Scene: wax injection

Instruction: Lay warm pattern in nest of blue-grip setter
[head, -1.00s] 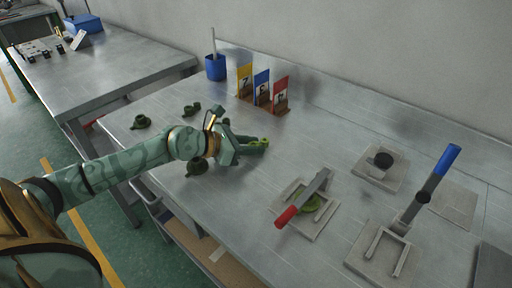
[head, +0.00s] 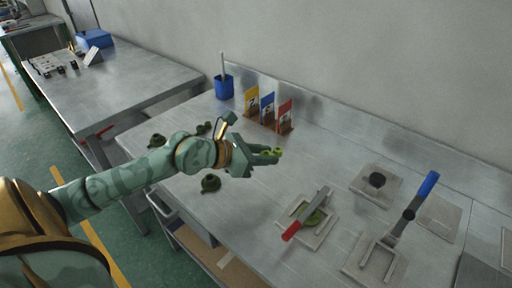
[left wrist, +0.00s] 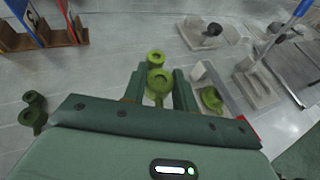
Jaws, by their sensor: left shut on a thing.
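My left gripper (head: 272,156) is shut on a bright green wax pattern (left wrist: 158,82), held above the table, with one ring end sticking out past the fingers. The blue-grip setter (head: 415,205) stands at the right, its lever raised, with an empty-looking U-shaped nest on its base plate (head: 372,262). It also shows at the upper right in the left wrist view (left wrist: 254,88), apart from the gripper. The red-grip setter (head: 308,213) lies between, its lever low over a green piece (head: 314,219). My right gripper is not in view.
Darker green pieces (head: 210,183) lie on the table left of and below my arm. Yellow, blue and red number cards (head: 267,108) and a blue cup (head: 224,86) stand at the back. A plate with a black knob (head: 376,180) lies behind the setters.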

